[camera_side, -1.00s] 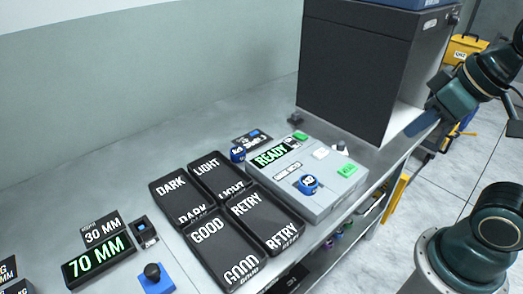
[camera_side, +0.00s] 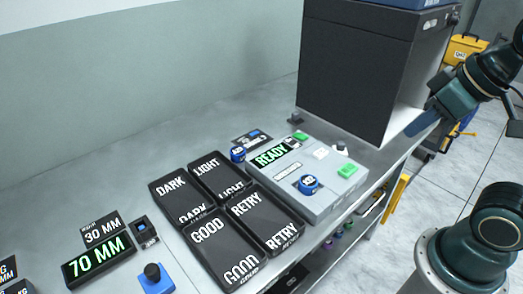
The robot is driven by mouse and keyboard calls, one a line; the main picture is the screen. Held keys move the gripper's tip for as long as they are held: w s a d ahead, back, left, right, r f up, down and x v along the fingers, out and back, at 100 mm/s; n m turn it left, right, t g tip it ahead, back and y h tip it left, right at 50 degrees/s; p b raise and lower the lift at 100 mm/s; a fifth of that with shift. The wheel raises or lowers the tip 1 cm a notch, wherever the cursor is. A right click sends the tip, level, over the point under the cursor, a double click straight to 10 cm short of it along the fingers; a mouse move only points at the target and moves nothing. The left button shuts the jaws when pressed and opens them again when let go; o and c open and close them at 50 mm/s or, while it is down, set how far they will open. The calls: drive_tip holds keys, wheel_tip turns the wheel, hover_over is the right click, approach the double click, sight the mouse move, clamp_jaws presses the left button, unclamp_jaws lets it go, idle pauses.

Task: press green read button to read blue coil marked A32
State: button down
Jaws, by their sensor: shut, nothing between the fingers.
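A blue coil (camera_side: 309,184) with a white mark sits on top of the grey reader (camera_side: 318,208), near its front. The mark is too small to read surely. A green button (camera_side: 347,170) is at the reader's right side, and another small green piece (camera_side: 300,136) is at its back edge. The reader's screen (camera_side: 271,155) shows READY in green. My gripper (camera_side: 412,130) is at the right, beside the dark cabinet, apart from the reader and the green button. It is shut and holds nothing; its fingertips are hard to make out.
The dark cabinet (camera_side: 354,75) stands behind the reader. Black trays marked DARK (camera_side: 173,196), LIGHT, GOOD and RETRY lie left of it. A second blue coil (camera_side: 238,154) is at the reader's left corner. A 70 MM display (camera_side: 99,262) and a blue base with a knob (camera_side: 155,282) are front left.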

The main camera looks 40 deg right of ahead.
drive_tip(key=shift+w, duration=0.15)
idle(0.5)
drive_tip(key=n+g+y, duration=0.2)
drive_tip(key=n+y, duration=0.2)
drive_tip(key=y, duration=0.4)
hover_over(352, 168)
wheel_tip(352, 168, down, 10)
drive_tip(key=shift+r, duration=0.15)
idle(0.6)
drive_tip(key=shift+f, duration=4.4)
